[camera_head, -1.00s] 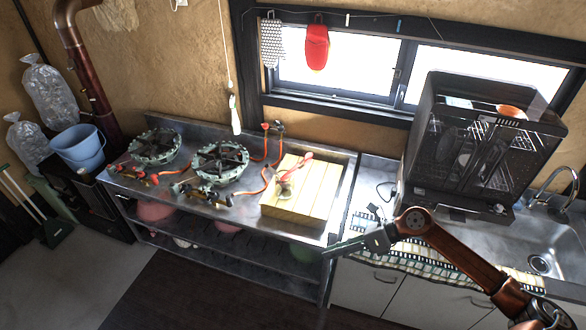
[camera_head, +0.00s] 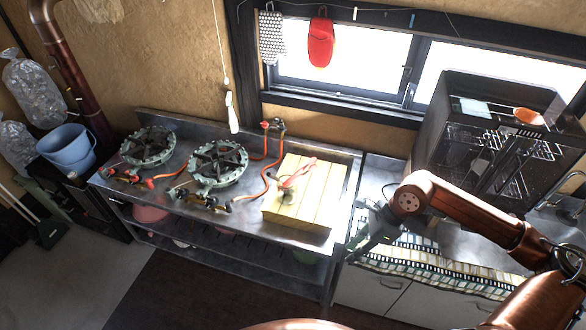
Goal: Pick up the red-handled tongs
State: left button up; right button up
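The red-handled tongs (camera_head: 298,173) lie on a pale yellow slatted wooden board (camera_head: 325,205) on the steel counter. Their red handles point up and right in the picture, and a small greyish part lies at their lower end. My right gripper (camera_head: 356,256) hangs to the right of and nearer than the board, over the gap between the counter and the sink unit. It is apart from the tongs; its fingers are dark and small, so their opening is unclear. My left gripper is out of view.
Two gas burners (camera_head: 219,164) with orange hoses stand left of the board. A black dish rack (camera_head: 490,140) stands right, behind my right arm. A patterned cloth (camera_head: 430,262) lies along the sink unit's front.

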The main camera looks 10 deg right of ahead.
aim_at(313, 167)
jog(key=i, duration=1.5)
